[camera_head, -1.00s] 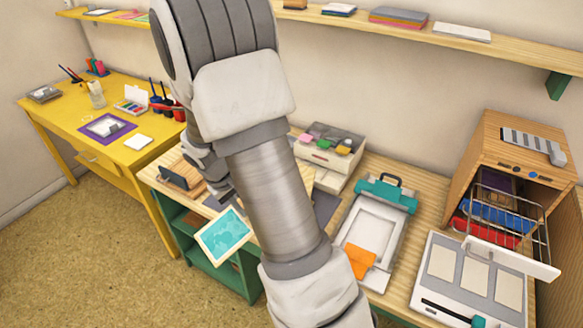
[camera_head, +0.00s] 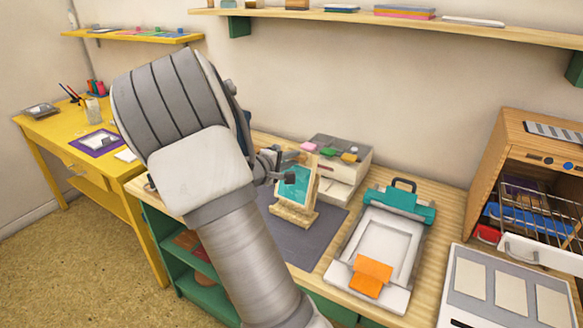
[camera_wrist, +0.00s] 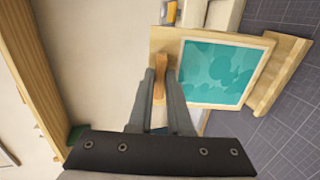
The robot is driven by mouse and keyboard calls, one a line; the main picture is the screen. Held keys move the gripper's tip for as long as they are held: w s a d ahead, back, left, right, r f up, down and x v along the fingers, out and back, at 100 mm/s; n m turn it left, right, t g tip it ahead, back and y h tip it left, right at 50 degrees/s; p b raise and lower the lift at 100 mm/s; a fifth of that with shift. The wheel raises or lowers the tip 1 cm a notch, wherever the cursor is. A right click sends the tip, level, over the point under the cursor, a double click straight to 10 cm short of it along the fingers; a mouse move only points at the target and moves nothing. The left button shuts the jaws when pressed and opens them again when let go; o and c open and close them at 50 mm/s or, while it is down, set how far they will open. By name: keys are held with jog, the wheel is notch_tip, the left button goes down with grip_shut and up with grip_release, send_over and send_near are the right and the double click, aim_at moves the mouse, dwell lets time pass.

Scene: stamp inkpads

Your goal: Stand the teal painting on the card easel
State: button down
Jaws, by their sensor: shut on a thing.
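The teal painting (camera_head: 295,186), with a pale frame, is upright and leaning in front of the wooden card easel (camera_head: 293,216). In the wrist view the painting (camera_wrist: 222,73) lies along the easel's board, its lower edge close to the easel's ledge (camera_wrist: 282,76). I cannot tell whether it rests on the ledge. My gripper (camera_head: 284,170) is at the painting's upper edge. In the wrist view my gripper (camera_wrist: 160,88) is shut on a small wooden tab (camera_wrist: 160,70) at that edge, apparently the painting's. The tab's join is unclear.
The easel stands on a dark grey mat (camera_head: 325,236) on the wooden bench. A cream box with coloured pads (camera_head: 345,178) stands close behind. A teal-topped press (camera_head: 385,240) is to the right, with an orange piece (camera_head: 371,276). A wall shelf (camera_head: 400,20) runs above.

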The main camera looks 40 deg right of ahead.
aim_at(297, 168)
jog(key=shift+f+b, duration=0.1)
jog(key=shift+b, duration=0.5)
jog(key=f+b, duration=0.1)
jog(key=b, duration=0.1)
jog(key=d+f+b, duration=0.1)
jog(key=f+b, duration=0.1)
jog(key=shift+w+f+b, duration=0.1)
jog(key=shift+w+b, duration=0.1)
jog(key=shift+b, duration=0.2)
jog(key=shift+f+b, duration=0.35)
jog(key=shift+b, duration=0.35)
dwell(0.7)
jog(key=c, duration=0.8)
grip_release()
jog(key=shift+o, duration=0.2)
jog(key=shift+a, duration=0.1)
jog(key=p+v, duration=0.3)
jog(key=v, duration=1.4)
jog(key=shift+r, duration=0.15)
